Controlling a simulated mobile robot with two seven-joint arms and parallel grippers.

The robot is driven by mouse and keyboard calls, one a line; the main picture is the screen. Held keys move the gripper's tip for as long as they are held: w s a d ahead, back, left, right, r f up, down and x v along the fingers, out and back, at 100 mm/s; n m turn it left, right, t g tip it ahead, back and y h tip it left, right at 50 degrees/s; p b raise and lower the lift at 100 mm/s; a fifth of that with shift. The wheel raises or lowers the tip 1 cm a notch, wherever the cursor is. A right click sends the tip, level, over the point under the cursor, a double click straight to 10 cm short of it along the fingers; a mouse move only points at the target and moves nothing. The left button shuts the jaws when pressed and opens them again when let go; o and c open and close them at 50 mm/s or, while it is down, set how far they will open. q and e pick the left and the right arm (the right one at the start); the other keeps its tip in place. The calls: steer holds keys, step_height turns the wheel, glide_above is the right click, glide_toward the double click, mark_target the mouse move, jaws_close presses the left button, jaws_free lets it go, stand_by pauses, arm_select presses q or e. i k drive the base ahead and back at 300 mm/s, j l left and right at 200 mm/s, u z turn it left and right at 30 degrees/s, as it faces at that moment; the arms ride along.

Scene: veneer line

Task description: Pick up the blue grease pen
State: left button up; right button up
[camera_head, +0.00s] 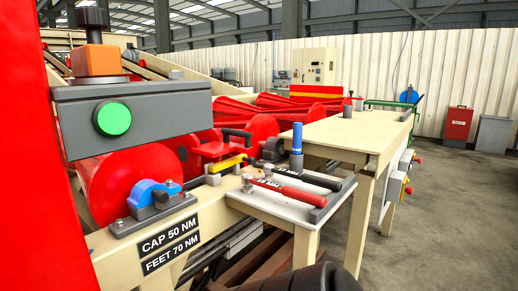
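The blue grease pen appears to be the upright blue cylinder (297,138) near the middle of the view. It stands in a dark grey holder (296,161) at the back edge of a small light tray table (257,199). Its lower end is hidden in the holder. Neither of my grippers shows clearly. A dark ribbed shape cuts into the bottom edge, and I cannot tell whether it is part of me.
A red-handled tool (289,191) and a black-handled tool (308,178) lie on the tray table, in front of the holder. A long wooden bench (352,128) stands behind. A blue clamp (153,192) and red machinery are at left. Open floor lies at right.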

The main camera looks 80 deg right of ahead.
mark_target(297, 126)
steer(key=z, duration=2.9)
